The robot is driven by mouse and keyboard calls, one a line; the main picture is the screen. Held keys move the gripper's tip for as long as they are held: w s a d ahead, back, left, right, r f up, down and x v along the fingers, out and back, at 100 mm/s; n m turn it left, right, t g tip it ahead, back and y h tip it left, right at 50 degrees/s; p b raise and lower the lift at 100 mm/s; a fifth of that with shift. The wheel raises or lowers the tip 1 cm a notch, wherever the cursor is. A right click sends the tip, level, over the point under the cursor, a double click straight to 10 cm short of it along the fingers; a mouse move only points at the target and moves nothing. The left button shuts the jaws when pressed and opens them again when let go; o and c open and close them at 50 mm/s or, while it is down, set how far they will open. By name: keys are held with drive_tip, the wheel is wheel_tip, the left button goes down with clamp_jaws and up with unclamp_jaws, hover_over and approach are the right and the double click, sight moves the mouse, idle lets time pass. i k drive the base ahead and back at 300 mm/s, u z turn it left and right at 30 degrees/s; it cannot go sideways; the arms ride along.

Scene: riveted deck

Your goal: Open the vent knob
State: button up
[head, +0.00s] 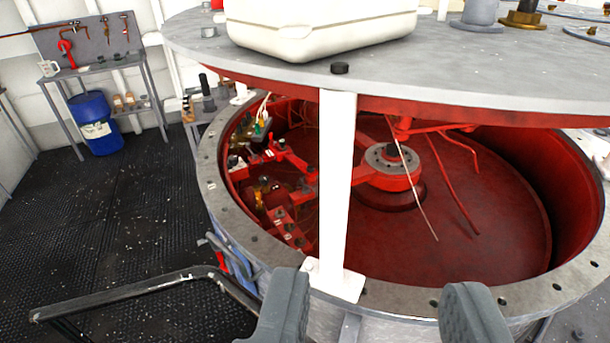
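My gripper (380,300) is at the bottom of the head view. Its two grey padded fingers stand wide apart with nothing between them, in front of the drum's near rim. I cannot pick out a vent knob for certain. A small black round cap (340,68) sits on the near edge of the grey round top plate (480,80), above a white upright post (338,190). The gripper is well below this cap and does not touch it. A grey fitting (478,14) and a brass fitting (523,16) stand at the plate's back.
A large round drum (240,225) with a bolted rim and red interior lies ahead under the plate. A white jug (300,25) rests on the plate. A bent rail (130,293) crosses the lower left. A blue barrel (97,122) stands under a bench. Dark floor at left is clear.

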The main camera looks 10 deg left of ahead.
sight(264, 180)
drive_tip(key=z, duration=2.3)
drive_tip(key=k, duration=1.6)
drive_tip(key=u, duration=2.15)
drive_tip(key=i, duration=1.05)
drive_tip(key=z, duration=0.05)
